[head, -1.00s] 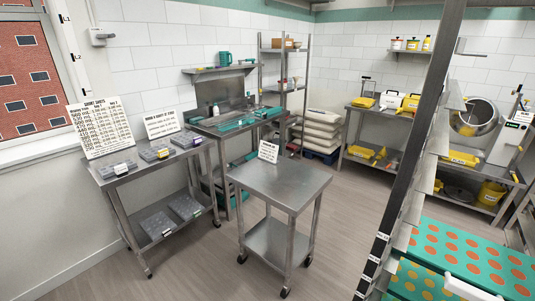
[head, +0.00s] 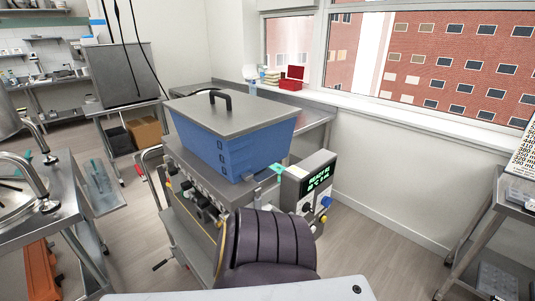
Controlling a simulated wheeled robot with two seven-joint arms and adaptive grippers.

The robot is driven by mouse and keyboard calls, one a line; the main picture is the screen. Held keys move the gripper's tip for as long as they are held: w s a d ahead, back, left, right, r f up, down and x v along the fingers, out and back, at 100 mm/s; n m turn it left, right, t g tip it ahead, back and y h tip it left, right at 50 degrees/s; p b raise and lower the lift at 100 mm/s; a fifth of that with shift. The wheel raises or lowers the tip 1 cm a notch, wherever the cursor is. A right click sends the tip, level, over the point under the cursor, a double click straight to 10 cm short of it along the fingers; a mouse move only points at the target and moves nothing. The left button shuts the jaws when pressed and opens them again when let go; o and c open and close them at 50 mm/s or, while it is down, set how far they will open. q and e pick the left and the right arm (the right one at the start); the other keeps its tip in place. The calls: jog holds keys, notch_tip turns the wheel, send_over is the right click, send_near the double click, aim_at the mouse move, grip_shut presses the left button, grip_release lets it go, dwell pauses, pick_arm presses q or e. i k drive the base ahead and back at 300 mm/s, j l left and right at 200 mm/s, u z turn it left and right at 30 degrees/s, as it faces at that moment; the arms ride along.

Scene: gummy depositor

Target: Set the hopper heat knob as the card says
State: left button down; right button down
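The depositor stands in the middle, with a blue hopper (head: 225,143) under a flat steel lid with a black handle. Its control box (head: 291,187) is at the hopper's right. A dark display (head: 318,180) shows green text starting "READY"; the lower line is too small to read surely. A blue knob (head: 326,202) sticks out of the box, with a small yellow part (head: 322,218) below it. Which knob sets the heat, and its pointer, I cannot tell. A text card (head: 526,150) is cut off at the right edge. Neither of my grippers is visible.
A steel bench (head: 315,107) runs behind the depositor under the window, with a red box (head: 292,78) on the sill. A steel table (head: 62,221) stands at the left and a shelved cart (head: 497,225) at the right. Open floor lies between depositor and cart.

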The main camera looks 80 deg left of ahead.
aim_at(306, 207)
jog(key=u, duration=3.15)
